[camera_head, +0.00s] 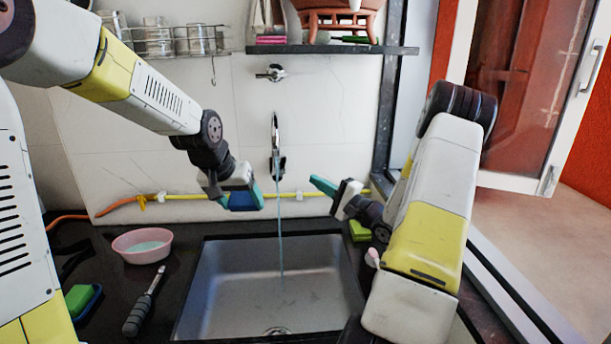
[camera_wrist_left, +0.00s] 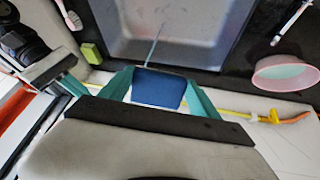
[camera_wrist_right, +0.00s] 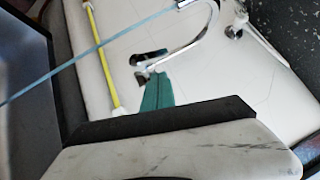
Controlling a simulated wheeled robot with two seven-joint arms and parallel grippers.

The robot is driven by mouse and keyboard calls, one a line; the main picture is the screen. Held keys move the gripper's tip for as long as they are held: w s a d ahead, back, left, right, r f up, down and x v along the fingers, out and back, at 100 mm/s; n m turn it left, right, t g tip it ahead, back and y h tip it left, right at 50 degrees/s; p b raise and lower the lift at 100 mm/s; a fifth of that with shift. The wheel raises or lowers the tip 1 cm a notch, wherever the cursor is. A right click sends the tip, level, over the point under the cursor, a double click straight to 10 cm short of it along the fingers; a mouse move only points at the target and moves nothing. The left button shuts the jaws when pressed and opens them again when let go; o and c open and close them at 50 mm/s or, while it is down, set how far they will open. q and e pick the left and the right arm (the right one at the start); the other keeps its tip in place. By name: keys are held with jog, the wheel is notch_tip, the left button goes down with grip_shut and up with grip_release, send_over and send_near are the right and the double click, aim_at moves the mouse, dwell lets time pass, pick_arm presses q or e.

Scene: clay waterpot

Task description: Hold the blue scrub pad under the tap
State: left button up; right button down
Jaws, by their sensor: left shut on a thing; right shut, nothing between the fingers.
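The blue scrub pad (camera_head: 243,201) is held between the teal fingers of my left gripper (camera_head: 238,193), left of the water stream (camera_head: 281,235). In the left wrist view the pad (camera_wrist_left: 158,88) sits squarely between both fingers. The chrome tap (camera_head: 275,135) hangs on the back wall, and its stream runs down into the sink (camera_head: 225,290). In the head view the stream passes to the right of the pad, apart from it. My right gripper (camera_head: 322,185) is shut and empty, right of the stream; the right wrist view shows its fingers together near the tap (camera_wrist_right: 205,40).
A pink bowl (camera_head: 125,245), a brush (camera_head: 145,303) and a green sponge (camera_head: 80,298) lie on the left counter. A yellow-green block (camera_head: 359,231) stands behind the sink's right side. A yellow hose (camera_head: 185,197) runs along the wall. A shelf (camera_head: 340,49) is above.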

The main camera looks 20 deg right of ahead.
aim_at(284, 161)
jog(key=x, duration=0.9)
jog(key=shift+a, duration=0.1)
jog(key=shift+w+a+r+n+g+h, duration=0.2)
jog(key=shift+a+r+n+g+h, duration=0.2)
jog(key=shift+a+r+n+g, duration=0.65)
jog(key=shift+d+f, duration=0.15)
